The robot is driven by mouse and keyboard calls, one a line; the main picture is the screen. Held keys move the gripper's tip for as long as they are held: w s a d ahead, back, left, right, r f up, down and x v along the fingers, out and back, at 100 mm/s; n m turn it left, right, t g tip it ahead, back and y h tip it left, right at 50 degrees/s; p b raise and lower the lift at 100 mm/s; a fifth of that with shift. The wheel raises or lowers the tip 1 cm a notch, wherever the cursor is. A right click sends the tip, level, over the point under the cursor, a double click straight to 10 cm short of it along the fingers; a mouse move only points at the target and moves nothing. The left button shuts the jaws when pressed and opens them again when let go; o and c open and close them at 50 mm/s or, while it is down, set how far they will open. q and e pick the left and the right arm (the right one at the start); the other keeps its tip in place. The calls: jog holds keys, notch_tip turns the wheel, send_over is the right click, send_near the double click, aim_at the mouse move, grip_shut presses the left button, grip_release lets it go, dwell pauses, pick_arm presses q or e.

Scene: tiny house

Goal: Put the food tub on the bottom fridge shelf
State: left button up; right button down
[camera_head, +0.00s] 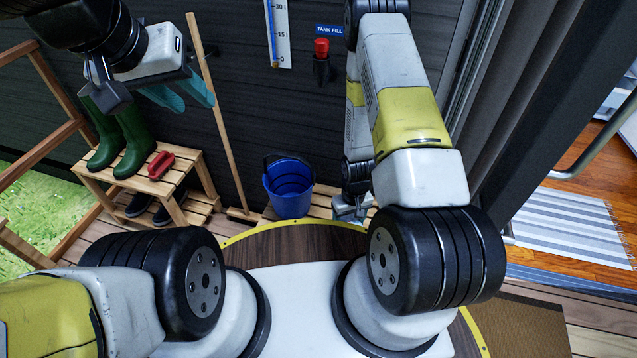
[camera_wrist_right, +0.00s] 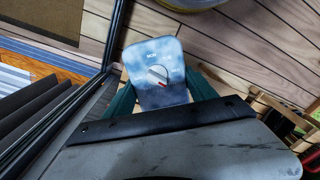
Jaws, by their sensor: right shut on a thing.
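In the right wrist view a pale grey-blue, rounded lid with a dial and a red pointer, which looks like the food tub (camera_wrist_right: 152,62), sits just beyond my right gripper's body. Dark green parts flank it. My right gripper (camera_head: 350,207) is low beside the slatted bench in the head view, shut on the tub. No fridge shelf can be made out.
A blue bucket (camera_head: 289,187) stands by the dark wall. Green boots (camera_head: 132,140) and a red brush (camera_head: 160,165) are on a wooden step stand (camera_head: 178,195). A broom (camera_head: 218,120) leans there. A doorway at the right shows a striped rug (camera_head: 570,235) on wood floor.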

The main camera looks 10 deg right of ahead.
jog(key=shift+n, duration=0.8)
jog(key=s+f, duration=0.1)
jog(key=f, duration=0.1)
jog(key=s+f, duration=0.2)
jog(key=s+d+f, duration=0.1)
jog(key=f, duration=0.2)
jog(key=shift+s+d, duration=0.1)
jog(key=shift+s, duration=0.2)
jog(key=shift+f, duration=0.25)
jog(key=w+a, duration=0.4)
jog(key=w, duration=0.5)
jog(key=w+a, duration=0.3)
jog(key=w, duration=0.6)
jog(key=shift+w+a+f, duration=0.1)
jog(key=shift+f, duration=1.7)
jog(key=shift+a+f, duration=0.1)
jog(key=shift+f, duration=1.65)
jog(key=shift+f, duration=0.15)
jog(key=shift+c, duration=1.4)
grip_release()
